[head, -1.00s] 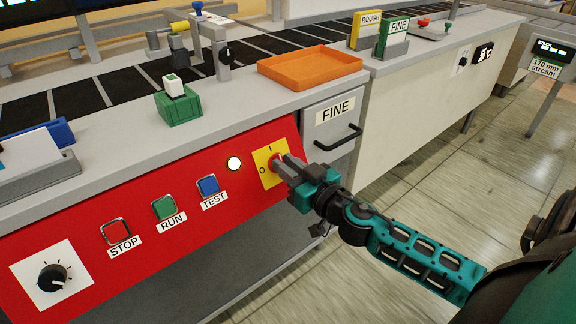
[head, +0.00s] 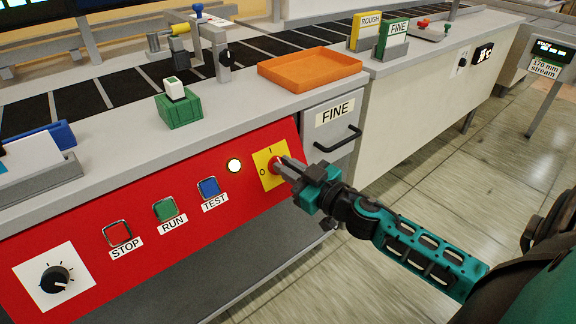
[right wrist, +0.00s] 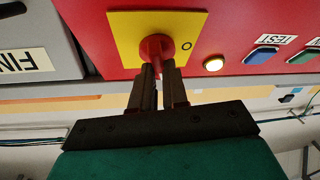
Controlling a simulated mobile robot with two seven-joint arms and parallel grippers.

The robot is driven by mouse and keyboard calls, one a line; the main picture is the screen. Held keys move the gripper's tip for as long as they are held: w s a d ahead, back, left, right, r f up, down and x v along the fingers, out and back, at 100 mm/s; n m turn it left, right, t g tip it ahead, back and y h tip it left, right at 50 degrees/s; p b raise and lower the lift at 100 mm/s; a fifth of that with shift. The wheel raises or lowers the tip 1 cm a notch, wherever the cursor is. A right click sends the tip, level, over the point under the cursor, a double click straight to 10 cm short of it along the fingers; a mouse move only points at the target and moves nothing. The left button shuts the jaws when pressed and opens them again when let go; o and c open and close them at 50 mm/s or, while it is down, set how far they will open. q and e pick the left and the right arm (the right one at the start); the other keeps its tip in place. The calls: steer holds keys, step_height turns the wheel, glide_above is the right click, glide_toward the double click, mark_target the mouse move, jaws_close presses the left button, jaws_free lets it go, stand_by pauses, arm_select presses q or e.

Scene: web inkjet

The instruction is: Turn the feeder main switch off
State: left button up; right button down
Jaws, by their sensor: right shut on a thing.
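The feeder main switch is a red rotary knob on a yellow plate (head: 264,158) marked I and O, at the right end of the red panel (head: 90,230). My right gripper (head: 280,165) is at the plate, its two fingers closed on the red knob (right wrist: 156,46). In the right wrist view the knob's grip sits between the fingertips, with the O mark to its right. The fingers hide part of the knob in the head view. My left gripper is not in view.
A lit round lamp (head: 235,165) is left of the switch, then TEST (head: 209,187), RUN (head: 164,209) and STOP (head: 117,233) buttons. A drawer labelled FINE (head: 335,112) with a black handle is close on the right. An orange tray (head: 310,67) stands above.

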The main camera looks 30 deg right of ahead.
steer(key=n, duration=0.1)
steer(key=n+y+p, duration=0.1)
steer(key=shift+r+n, duration=0.2)
steer(key=shift+n, duration=0.1)
arm_select(q)
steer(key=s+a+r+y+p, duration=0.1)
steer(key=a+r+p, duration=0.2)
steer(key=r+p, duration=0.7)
steer(key=p, duration=0.3)
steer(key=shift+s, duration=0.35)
arm_select(e)
steer(key=n+g+y, duration=0.1)
steer(key=n+g, duration=0.1)
steer(key=n, duration=0.3)
steer(key=n+g+y, duration=0.1)
steer(key=n+g, duration=0.1)
steer(key=n, duration=0.3)
steer(key=n+g+y, duration=0.1)
steer(key=n+g, duration=0.1)
steer(key=n, duration=0.3)
steer(key=shift+w+d+g, duration=0.1)
steer(key=shift+g, duration=0.3)
steer(key=shift+f, duration=0.1)
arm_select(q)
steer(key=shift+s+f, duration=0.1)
arm_select(e)
steer(key=c, duration=1.1)
jaws_free()
steer(key=shift+c, duration=0.2)
